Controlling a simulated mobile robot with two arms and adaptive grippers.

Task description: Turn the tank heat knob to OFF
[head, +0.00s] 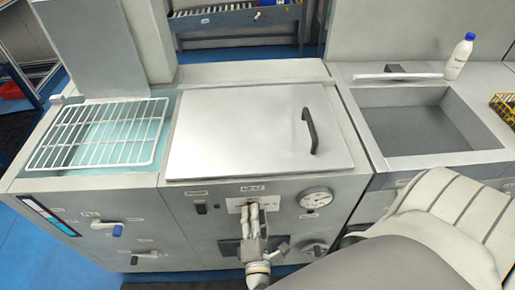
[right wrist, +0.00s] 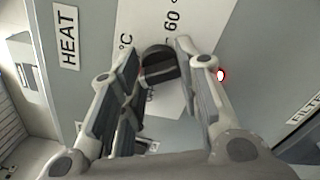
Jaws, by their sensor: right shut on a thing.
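The heat knob (right wrist: 158,66) is a small dark knob on a white dial plate (right wrist: 200,15) marked "°C" and "60". The "HEAT" label (right wrist: 66,36) is beside it, and also shows on the tank front in the head view (head: 252,188). My right gripper (head: 252,208) reaches the panel just below that label, and its fingers hide the knob there. In the right wrist view the fingers (right wrist: 157,58) are on either side of the knob, shut on it. I cannot tell the knob's exact setting. My left gripper is not in view.
A round gauge (head: 316,198) and a dark switch (head: 201,208) flank the knob. Above is the tank lid (head: 240,130) with a black handle. A wire rack (head: 95,135) is at left, a sink (head: 410,128) and white bottle (head: 459,57) at right. A red light (right wrist: 221,75) is near the fingers.

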